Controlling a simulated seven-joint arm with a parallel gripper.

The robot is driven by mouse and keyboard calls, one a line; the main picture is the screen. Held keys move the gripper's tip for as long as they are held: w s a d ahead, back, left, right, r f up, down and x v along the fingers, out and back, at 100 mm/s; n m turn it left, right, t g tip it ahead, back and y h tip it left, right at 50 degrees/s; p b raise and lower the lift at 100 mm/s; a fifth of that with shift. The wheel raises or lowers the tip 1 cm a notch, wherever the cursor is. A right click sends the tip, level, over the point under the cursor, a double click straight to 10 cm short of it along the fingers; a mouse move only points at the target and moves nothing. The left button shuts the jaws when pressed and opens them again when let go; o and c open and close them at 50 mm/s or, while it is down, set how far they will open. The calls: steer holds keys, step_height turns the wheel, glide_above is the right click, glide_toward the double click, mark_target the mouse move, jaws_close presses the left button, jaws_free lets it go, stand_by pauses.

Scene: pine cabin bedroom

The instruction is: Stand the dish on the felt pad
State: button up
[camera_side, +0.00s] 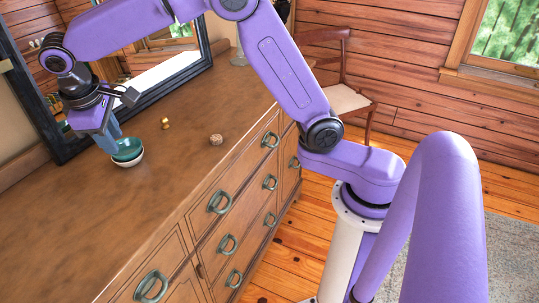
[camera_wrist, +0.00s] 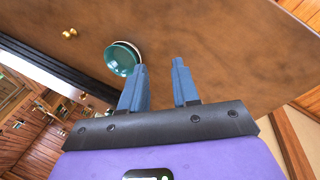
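A small teal dish (camera_side: 127,148) is on the dresser top, with a white round rim (camera_side: 127,161) showing directly beneath it. I cannot tell whether the white part is a second dish or the dish's own outside. The dish also shows in the wrist view (camera_wrist: 120,59), left of the fingers. My gripper (camera_side: 116,149) points down beside the dish in the side view. In the wrist view my gripper (camera_wrist: 160,62) is open, with bare wood between its blue fingers. The left finger overlaps the dish's edge there; contact cannot be told. I cannot make out a felt pad.
A small brass piece (camera_side: 165,123) and a brown, nut-like ball (camera_side: 216,140) lie on the dresser top (camera_side: 90,220). A dark-framed mirror (camera_side: 180,75) stands along the back. The dresser's front edge drops to drawers. The wood toward the near side is clear.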

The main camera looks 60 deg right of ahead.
steer(key=s+d+f+n+y, duration=0.1)
steer(key=s+d, duration=0.4)
steer(key=s, duration=0.6)
steer(key=s+d+f+n+g+y, duration=0.1)
steer(key=s+d, duration=0.4)
steer(key=s, duration=0.6)
steer(key=s+d+f+n+y, duration=0.1)
steer(key=s+d+n, duration=0.3)
steer(key=s, duration=0.7)
steer(key=shift+s+d+f+g, duration=0.3)
steer(key=shift+d+f, duration=0.1)
steer(key=shift+f, duration=0.4)
steer(key=shift+w, duration=0.1)
